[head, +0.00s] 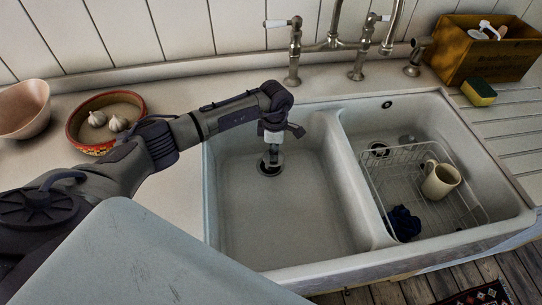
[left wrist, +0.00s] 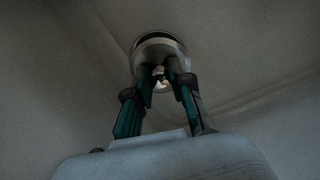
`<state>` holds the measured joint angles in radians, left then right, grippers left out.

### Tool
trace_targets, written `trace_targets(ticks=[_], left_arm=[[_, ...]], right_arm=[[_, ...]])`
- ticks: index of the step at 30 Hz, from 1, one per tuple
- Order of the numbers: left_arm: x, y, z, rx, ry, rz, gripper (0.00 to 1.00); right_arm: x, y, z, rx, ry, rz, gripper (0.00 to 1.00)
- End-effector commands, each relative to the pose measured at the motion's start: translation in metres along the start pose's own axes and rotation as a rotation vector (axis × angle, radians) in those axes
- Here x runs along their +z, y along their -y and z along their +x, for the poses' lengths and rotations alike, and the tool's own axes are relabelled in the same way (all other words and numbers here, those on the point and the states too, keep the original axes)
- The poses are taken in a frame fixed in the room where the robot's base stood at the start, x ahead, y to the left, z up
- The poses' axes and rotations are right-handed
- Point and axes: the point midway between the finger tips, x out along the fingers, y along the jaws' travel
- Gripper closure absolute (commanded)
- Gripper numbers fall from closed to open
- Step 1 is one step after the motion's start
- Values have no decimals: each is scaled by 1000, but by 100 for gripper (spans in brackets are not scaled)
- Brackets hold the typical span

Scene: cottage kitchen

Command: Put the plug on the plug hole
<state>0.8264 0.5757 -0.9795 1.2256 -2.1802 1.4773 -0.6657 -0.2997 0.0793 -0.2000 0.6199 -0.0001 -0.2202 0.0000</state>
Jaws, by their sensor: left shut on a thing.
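My left gripper (head: 272,156) reaches down into the left sink basin, right over its plug hole (head: 269,168). In the left wrist view my left gripper (left wrist: 160,80) is shut on the plug (left wrist: 161,49), a round pale metal piece at the fingertips. A dark curved edge of the hole (left wrist: 152,37) shows just beyond the plug. The plug is over or at the hole; I cannot tell whether it is seated. The fingers hide part of the plug in both views. My right gripper is not in view.
The right basin holds a wire rack (head: 440,212) with a cream mug (head: 440,180) and a dark blue cloth (head: 403,223). A divider (head: 352,190) separates the basins. The tap (head: 333,40) stands behind. A garlic bowl (head: 84,140) sits left, beside my arm.

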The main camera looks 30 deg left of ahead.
Motion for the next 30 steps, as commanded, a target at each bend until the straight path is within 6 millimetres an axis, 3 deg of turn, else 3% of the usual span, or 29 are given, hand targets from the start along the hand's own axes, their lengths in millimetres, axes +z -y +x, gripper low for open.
trace_targets(ticks=[5,13,26,27,30], left_arm=[[-12,-6,9,0,1,1,100],[-12,-6,44,-1,1,1,100],[-12,-7,53,2,1,2,100],[-12,-7,53,1,1,2,77],[-12,-7,52,1,1,2,60]], right_arm=[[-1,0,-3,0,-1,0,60],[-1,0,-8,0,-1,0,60],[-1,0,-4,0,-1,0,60],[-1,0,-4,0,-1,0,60],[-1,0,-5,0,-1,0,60]])
